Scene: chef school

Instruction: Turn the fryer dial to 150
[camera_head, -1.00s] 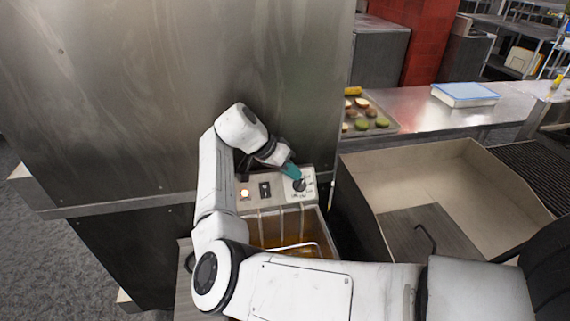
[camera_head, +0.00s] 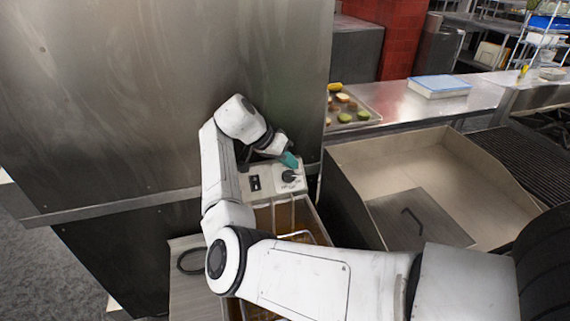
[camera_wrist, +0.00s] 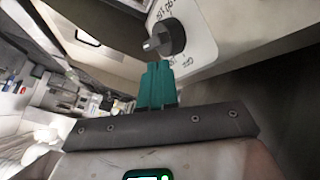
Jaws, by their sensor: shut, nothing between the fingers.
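The fryer dial (camera_head: 289,177) is a dark knob on the light control panel (camera_head: 262,189) at the back of the fryer. It shows larger in the wrist view (camera_wrist: 167,38), with numbers around it that I cannot read fully. My gripper (camera_head: 289,160) has teal fingers and sits just above and behind the dial in the head view. In the wrist view the shut fingertips (camera_wrist: 158,68) are close to the dial, with a small gap seeming to show. The fingers hold nothing. Part of the panel is hidden by my arm.
The fryer basin (camera_head: 285,219) with wire basket handles lies in front of the panel. A tall metal cabinet (camera_head: 130,90) stands behind. A deep beige basin (camera_head: 430,160) is at right. A tray (camera_head: 362,117) of food lies on the counter behind.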

